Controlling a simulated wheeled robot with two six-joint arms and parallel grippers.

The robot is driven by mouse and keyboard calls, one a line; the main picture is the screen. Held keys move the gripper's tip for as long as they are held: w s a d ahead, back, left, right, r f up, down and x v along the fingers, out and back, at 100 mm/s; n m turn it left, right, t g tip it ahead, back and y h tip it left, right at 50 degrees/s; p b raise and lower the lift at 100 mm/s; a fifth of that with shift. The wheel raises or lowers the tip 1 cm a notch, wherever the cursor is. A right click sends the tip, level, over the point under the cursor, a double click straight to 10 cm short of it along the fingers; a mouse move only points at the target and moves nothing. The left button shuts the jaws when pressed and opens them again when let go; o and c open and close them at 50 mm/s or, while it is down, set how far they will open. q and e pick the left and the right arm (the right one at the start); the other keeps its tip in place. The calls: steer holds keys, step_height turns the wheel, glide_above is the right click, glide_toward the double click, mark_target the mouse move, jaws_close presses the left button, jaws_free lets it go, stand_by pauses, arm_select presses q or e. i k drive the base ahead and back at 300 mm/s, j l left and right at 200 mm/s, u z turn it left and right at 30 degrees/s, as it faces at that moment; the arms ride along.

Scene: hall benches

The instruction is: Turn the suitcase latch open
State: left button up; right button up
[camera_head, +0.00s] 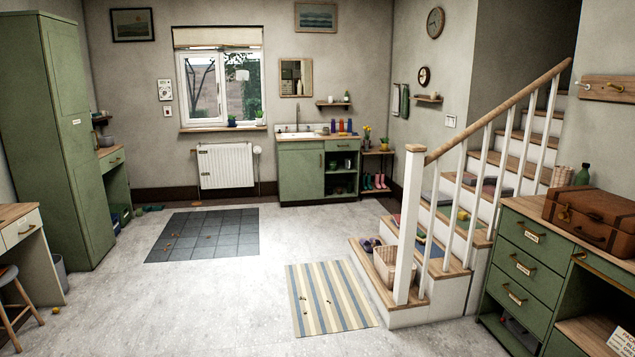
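A brown suitcase (592,218) lies flat and closed on the wooden top of a green drawer cabinet (518,268) at the right edge of the head view. Its right end is cut off by the frame. A handle (590,236) and a strap or latch (565,213) show on its front side, but the latch is too small to tell its position. Neither of my grippers is in view.
A staircase (410,270) with a white railing stands left of the cabinet. A striped rug (329,298) and a dark mat (203,235) lie on the open floor. A stool (12,300) and desk stand at the left. The floor in front is mostly clear.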

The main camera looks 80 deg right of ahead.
mark_target(565, 216)
steer(key=z, duration=4.3)
steer(key=i+j+z, duration=0.1)
steer(key=i, duration=0.25)
